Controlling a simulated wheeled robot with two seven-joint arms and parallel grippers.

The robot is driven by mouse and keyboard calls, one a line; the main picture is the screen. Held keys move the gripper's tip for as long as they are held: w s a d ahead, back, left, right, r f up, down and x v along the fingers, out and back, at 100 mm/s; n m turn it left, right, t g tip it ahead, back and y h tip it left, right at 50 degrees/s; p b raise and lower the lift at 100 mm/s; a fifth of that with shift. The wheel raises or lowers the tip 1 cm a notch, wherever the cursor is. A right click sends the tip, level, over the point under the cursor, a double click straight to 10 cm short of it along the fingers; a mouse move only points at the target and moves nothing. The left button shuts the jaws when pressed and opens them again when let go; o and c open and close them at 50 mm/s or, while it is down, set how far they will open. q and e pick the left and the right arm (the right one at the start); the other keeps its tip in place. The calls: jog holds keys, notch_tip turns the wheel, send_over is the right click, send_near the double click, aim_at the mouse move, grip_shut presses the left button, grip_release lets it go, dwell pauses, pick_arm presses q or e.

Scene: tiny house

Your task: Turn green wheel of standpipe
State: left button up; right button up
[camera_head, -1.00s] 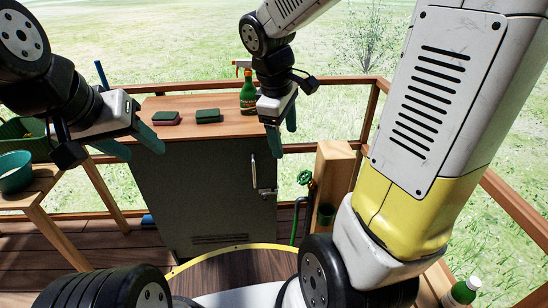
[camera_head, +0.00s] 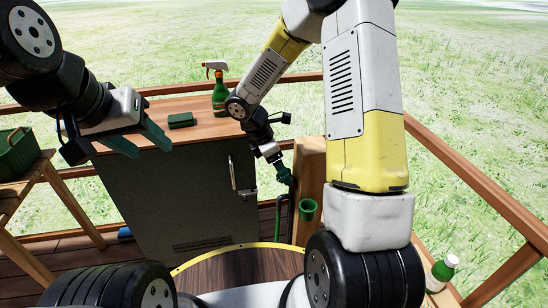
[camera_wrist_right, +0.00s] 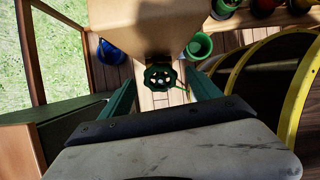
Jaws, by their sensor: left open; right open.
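The green wheel (camera_wrist_right: 160,78) of the standpipe shows in the right wrist view, in front of the wooden post (camera_wrist_right: 150,25). My right gripper (camera_wrist_right: 162,90) is open, with one green finger on each side of the wheel. I cannot tell whether the fingers touch it. In the head view my right gripper (camera_head: 284,174) is beside the wooden post, and it hides the wheel there. A green pipe (camera_head: 279,218) runs down below it. My left gripper (camera_head: 150,143) is open and empty, in front of the cabinet top.
A grey cabinet (camera_head: 170,195) with a wooden top stands left of the post. A spray bottle (camera_head: 219,98) and a green sponge (camera_head: 181,120) are on it. A green cup (camera_head: 308,209) is at the post. A white-green bottle (camera_head: 441,272) stands at lower right. Wooden railings surround the deck.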

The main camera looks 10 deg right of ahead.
jog(key=shift+x, duration=0.75)
jog(key=c, duration=1.4)
jog(key=shift+o, duration=0.2)
jog(key=shift+m, duration=0.3)
jog(key=shift+a+m+t, duration=0.1)
jog(key=shift+m+t, duration=0.4)
jog(key=shift+m, duration=0.7)
jog(key=shift+s+m+t, duration=0.15)
jog(key=shift+m+t, duration=0.15)
jog(key=shift+m, duration=1.3)
